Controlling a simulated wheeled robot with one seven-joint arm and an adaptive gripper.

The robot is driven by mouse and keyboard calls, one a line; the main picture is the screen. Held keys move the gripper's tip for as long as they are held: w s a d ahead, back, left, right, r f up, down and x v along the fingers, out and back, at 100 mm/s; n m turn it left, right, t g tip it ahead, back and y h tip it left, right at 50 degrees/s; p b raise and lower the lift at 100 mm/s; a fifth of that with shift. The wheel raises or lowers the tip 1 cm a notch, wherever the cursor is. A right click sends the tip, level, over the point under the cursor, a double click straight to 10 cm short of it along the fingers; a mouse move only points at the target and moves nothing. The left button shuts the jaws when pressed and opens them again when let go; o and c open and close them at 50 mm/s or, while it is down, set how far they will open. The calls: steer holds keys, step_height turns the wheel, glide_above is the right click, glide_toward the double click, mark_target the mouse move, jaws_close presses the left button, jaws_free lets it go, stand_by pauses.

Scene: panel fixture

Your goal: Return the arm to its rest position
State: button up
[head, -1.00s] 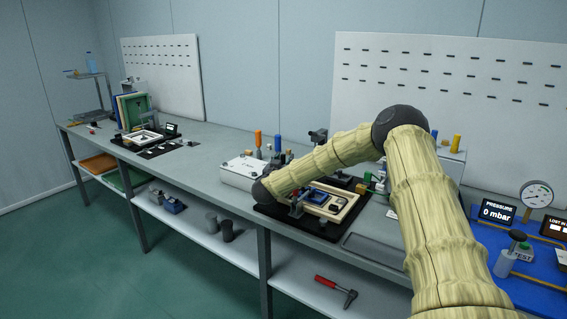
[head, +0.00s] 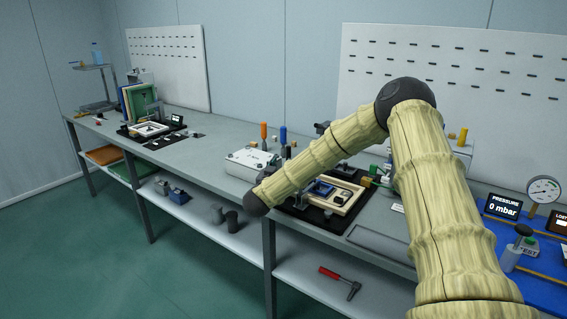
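My arm (head: 430,190) rises from the lower right, bends at a dark elbow joint (head: 405,97) and slopes down to the left. Its forearm (head: 320,163) ends at a dark rounded joint (head: 256,203) in front of the bench's front edge. My gripper is not visible beyond that joint, so its fingers and anything in them cannot be seen. The forearm passes in front of a black mat (head: 318,221) that bears a cream frame (head: 345,206) with a blue part (head: 320,188).
The grey bench (head: 205,158) runs along the wall, with a lower shelf holding a red-handled tool (head: 338,275). A white box (head: 245,163) stands left of the forearm. A blue panel with a gauge (head: 543,190) lies at right. Floor in front is clear.

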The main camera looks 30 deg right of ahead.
steer(key=shift+s+a, duration=0.3)
stand_by(0.4)
